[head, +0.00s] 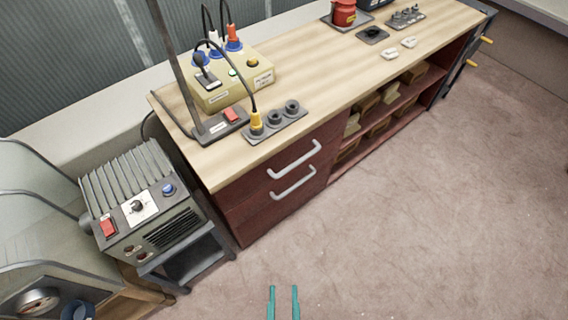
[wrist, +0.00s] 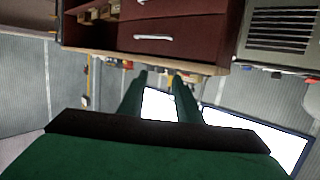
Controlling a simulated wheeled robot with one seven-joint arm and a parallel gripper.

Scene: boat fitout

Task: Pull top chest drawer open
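The chest is the dark red drawer unit under the left end of the wooden bench. Its top drawer (head: 262,178) has a pale bar handle (head: 294,160) and looks flush with the unit. A second handle (head: 293,183) sits below it on the lower drawer. In the wrist view, which is upside down, the top drawer's handle (wrist: 153,37) is ahead of the fingers. My gripper (head: 284,290) is at the bottom of the head view, over the floor, well apart from the chest. Its teal fingers are parted and empty; they also show in the wrist view (wrist: 160,74).
A grey ribbed heater unit (head: 140,200) on a stand is left of the chest. Open shelves (head: 385,105) with blocks are right of the drawers. A yellow box (head: 232,80) and cabled sockets (head: 277,120) stand on the bench top. The floor (head: 400,220) before the chest is clear.

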